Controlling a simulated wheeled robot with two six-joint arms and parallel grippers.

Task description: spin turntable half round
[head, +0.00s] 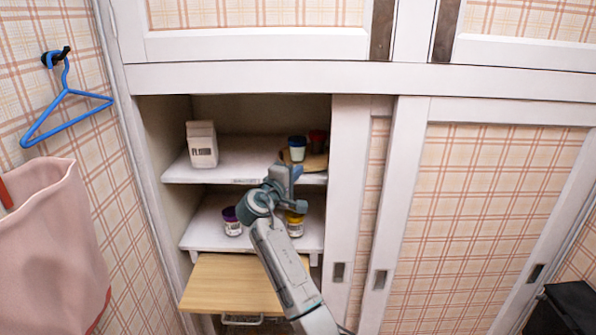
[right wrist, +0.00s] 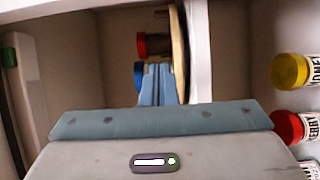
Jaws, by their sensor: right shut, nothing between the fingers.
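The turntable (head: 318,162) is a round wooden disc on the upper shelf, partly behind the sliding door's edge. It shows edge-on in the right wrist view (right wrist: 179,60). A blue-lidded jar (head: 297,150) stands on its near left part, with a red-lidded jar (head: 317,139) behind, to the right. In the right wrist view, the red-lidded jar (right wrist: 150,45) and blue-lidded jar (right wrist: 139,72) are beyond my fingers. My right gripper (head: 292,174) is shut and empty, right at the turntable's near side. I cannot tell whether it touches the disc or a jar. My left gripper is out of view.
A white carton (head: 202,144) stands left on the upper shelf (head: 240,160). The lower shelf (head: 205,235) holds a purple-lidded jar (head: 232,224) and a yellow-lidded jar (head: 295,226). A wooden board (head: 235,285) juts out below. The sliding door (head: 345,210) bounds the opening's right side.

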